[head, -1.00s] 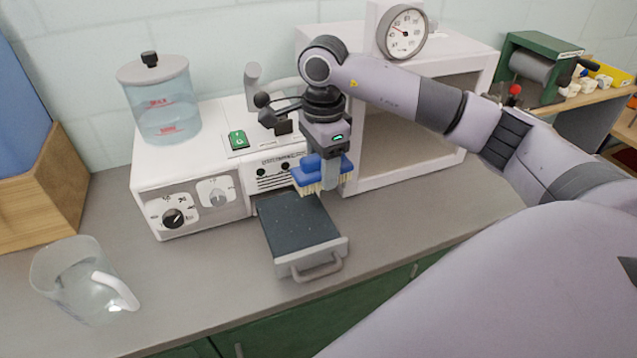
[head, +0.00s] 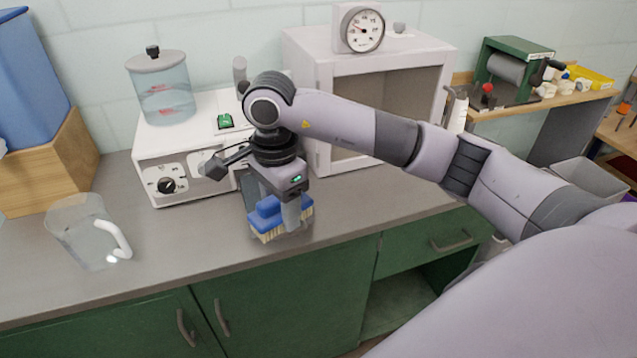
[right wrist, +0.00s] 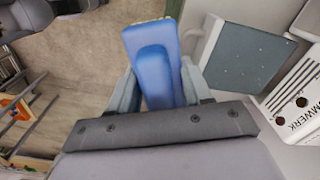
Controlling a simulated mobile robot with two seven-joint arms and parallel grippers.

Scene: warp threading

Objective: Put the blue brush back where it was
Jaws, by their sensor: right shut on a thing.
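The blue brush (head: 272,216) has a blue back and pale bristles pointing down. My right gripper (head: 283,212) is shut on it and holds it at the front edge of the counter, in front of the white machine; I cannot tell its exact height. In the right wrist view the brush (right wrist: 156,68) sits between the two fingers (right wrist: 160,92). The machine's dark drawer plate (right wrist: 246,57) shows to the right of the brush there; in the head view my arm mostly hides it. My left gripper is not in view.
The grey counter (head: 350,210) is clear to the right of the brush. A clear jug (head: 85,235) stands at the left. The white machine (head: 165,180) with a clear tank (head: 162,90) and a white cabinet (head: 310,80) stand behind. Green cupboards (head: 290,290) are below.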

